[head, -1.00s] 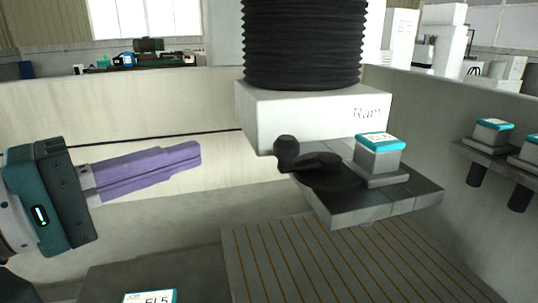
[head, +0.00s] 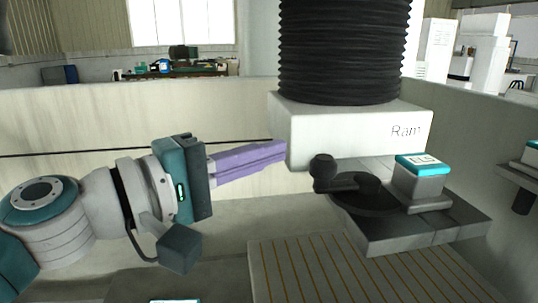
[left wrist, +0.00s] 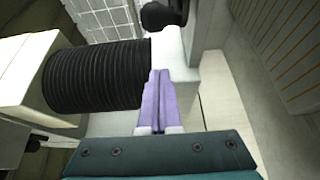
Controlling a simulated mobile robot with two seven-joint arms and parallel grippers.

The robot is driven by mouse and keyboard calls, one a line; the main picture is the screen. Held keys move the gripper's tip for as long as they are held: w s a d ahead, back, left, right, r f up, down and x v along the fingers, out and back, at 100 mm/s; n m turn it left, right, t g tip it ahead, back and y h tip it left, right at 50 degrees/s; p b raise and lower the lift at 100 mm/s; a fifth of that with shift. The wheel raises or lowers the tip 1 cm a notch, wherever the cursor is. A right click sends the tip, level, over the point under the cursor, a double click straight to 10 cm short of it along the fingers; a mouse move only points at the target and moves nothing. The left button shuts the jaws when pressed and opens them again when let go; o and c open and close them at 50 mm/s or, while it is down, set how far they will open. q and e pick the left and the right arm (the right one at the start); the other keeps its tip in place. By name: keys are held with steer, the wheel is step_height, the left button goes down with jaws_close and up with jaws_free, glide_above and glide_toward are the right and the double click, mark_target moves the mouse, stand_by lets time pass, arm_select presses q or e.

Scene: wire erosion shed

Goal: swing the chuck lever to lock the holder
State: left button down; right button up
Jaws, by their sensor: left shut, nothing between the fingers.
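The chuck lever is black with a round knob (head: 322,165) at its left end and a dark round hub (head: 362,193) on a grey block (head: 430,232) below the white ram (head: 345,135). A grey holder with a teal top (head: 418,180) stands upright on the block, right of the hub. My left gripper (head: 284,148) has purple fingers, shut and empty, left of the knob and a little above it, at the ram's left side in the picture. In the left wrist view the fingers (left wrist: 158,75) point toward the black knob (left wrist: 158,17), with a gap between. The right gripper is not in view.
A black bellows (head: 342,50) hangs above the ram. A slotted table (head: 340,275) lies below the block. Another teal-topped holder (head: 535,155) sits on a rack at the right edge. A pale tank wall (head: 100,115) runs behind.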

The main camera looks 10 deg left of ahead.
mark_target(353, 182)
arm_select(q)
steer(key=d, duration=0.1)
steer(key=s+d+p, duration=0.1)
steer(key=d+p, duration=0.1)
steer(key=shift+s+d, duration=0.3)
steer(key=shift+d, duration=0.05)
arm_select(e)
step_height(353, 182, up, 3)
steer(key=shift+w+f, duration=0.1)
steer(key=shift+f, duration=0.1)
